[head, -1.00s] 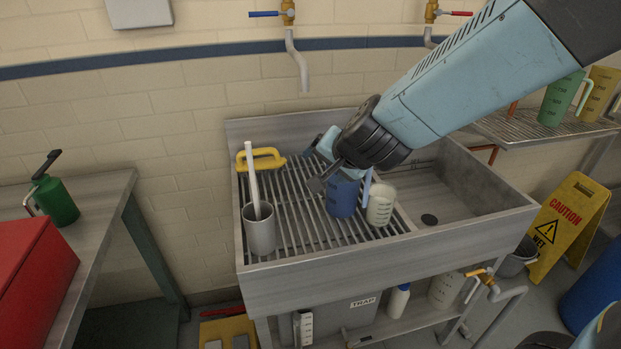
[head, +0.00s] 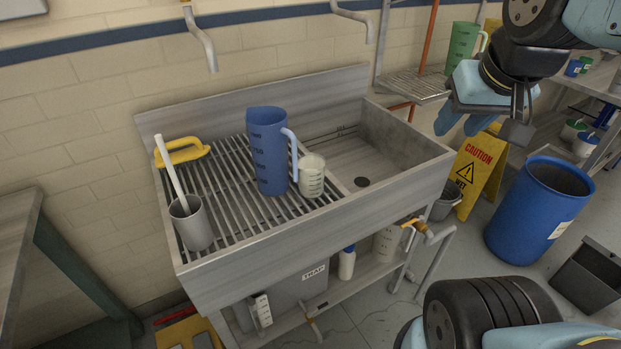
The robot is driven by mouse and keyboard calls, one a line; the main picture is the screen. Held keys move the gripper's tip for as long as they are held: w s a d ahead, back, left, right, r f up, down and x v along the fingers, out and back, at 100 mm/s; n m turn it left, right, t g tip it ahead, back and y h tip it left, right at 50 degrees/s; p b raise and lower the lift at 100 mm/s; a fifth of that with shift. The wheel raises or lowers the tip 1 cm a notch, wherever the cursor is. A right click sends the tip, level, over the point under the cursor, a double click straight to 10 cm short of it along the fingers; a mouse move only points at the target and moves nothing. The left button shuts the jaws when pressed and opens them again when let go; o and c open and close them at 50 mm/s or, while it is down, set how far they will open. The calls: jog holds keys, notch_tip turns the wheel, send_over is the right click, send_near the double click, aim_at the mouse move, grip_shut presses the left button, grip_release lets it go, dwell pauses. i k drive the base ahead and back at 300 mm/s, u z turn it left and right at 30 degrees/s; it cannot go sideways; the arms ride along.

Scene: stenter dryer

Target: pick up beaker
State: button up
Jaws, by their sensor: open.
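A small whitish beaker (head: 311,176) with dark markings stands upright on the slatted drainboard (head: 228,205) of the sink. A tall blue jug (head: 268,152) with a pale blue handle stands just left of it, its handle close to the beaker. My gripper (head: 475,122) is up at the right, beyond the sink's right end and well clear of the beaker. Its light blue fingers are apart and nothing shows between them.
A grey cup (head: 192,223) with a white stick and a yellow-handled item (head: 182,152) are on the drainboard's left. The sink basin (head: 385,150) is empty. A caution sign (head: 475,172) and a blue barrel (head: 540,212) stand on the floor at right.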

aim_at(312, 166)
jog(key=k, duration=1.55)
jog(key=u, duration=0.45)
jog(key=i, duration=1)
jog(key=z, duration=0.05)
